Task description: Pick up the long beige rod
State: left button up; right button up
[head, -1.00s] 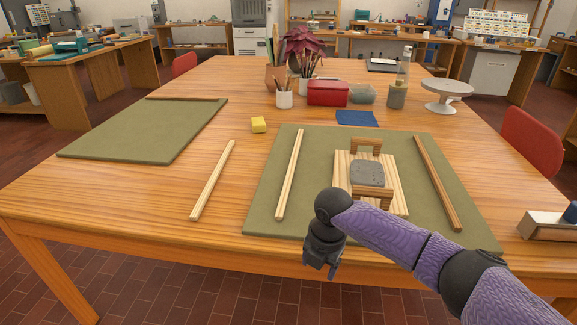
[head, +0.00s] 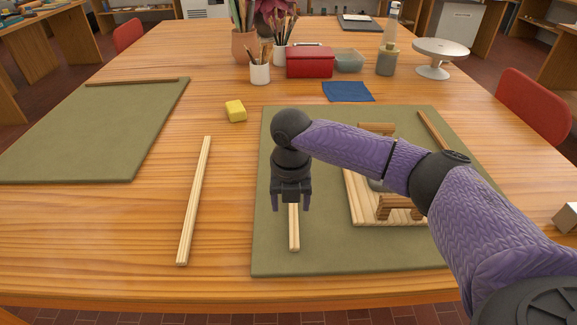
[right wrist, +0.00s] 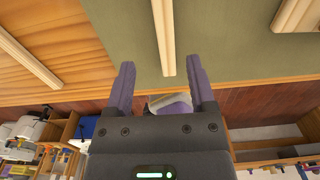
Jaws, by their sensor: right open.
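One long beige rod (head: 294,228) lies on the near green mat, its upper part hidden behind my right gripper. A similar beige rod (head: 194,200) lies on the bare table left of that mat. I cannot tell from looks which one the task names. My right gripper (head: 290,206) is open and empty, pointing down over the mat rod. In the right wrist view the fingers (right wrist: 160,65) stand apart, with the end of the mat rod (right wrist: 164,38) ahead between their lines. The fingers look apart from the rod. My left gripper is out of view.
On the near mat (head: 270,258), a striped wooden board (head: 362,212) with wooden blocks stands right of the rod, partly behind my arm. A brown rod (head: 430,128) lies farther right. A yellow block (head: 235,111) and blue cloth (head: 348,91) lie behind. The table between the mats is mostly clear.

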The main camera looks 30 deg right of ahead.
aim_at(294, 220)
jog(key=f+b, duration=0.1)
jog(key=f, duration=0.2)
jog(key=d+f+b, duration=0.1)
jog(key=f, duration=0.1)
jog(key=shift+f+b, duration=0.15)
jog(key=shift+b, duration=0.2)
jog(key=shift+a, duration=0.1)
jog(key=shift+c, duration=0.6)
jog(key=c, duration=0.7)
grip_shut()
